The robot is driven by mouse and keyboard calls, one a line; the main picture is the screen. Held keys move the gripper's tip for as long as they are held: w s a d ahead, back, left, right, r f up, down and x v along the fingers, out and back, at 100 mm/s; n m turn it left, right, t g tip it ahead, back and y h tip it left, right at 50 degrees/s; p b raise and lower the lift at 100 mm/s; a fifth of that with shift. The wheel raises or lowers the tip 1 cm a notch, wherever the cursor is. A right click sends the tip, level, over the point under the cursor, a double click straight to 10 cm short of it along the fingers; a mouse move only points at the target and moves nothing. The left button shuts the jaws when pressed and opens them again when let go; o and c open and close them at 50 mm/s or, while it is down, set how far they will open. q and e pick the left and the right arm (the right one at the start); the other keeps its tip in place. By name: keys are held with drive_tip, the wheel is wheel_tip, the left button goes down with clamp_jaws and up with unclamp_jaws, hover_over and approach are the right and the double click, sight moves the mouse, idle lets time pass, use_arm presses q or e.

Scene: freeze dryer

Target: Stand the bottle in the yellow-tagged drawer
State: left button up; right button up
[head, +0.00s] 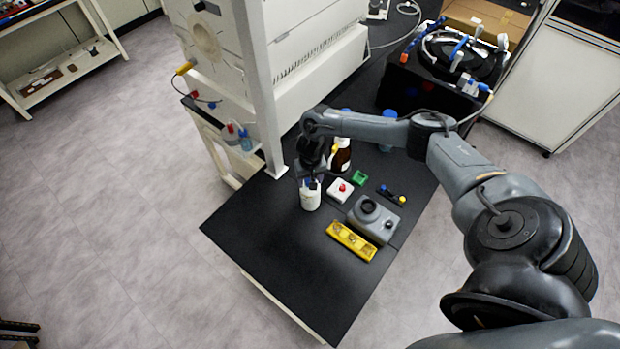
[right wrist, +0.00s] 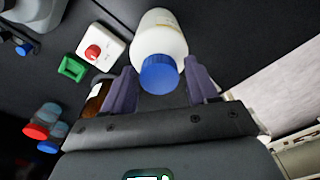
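A white bottle (head: 310,198) stands upright on the black bench top, near its left edge. In the right wrist view the white bottle (right wrist: 158,36) shows its blue cap (right wrist: 160,74) toward me. My right gripper (head: 311,182) is over the bottle's top. In the right wrist view its fingers (right wrist: 160,85) are spread on either side of the cap, with gaps visible, so it is open. My left gripper is not in view. I see no drawer with a yellow tag in either view.
A brown bottle (head: 342,155) stands just behind the gripper. A white box with a red button (head: 340,190), a green block (head: 360,178), a grey device (head: 373,219) and a yellow holder (head: 351,241) lie to the right. The front bench top is clear. A white post (head: 262,90) rises at left.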

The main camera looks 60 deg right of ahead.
drive_tip(key=shift+o, duration=0.8)
drive_tip(key=shift+r, duration=0.1)
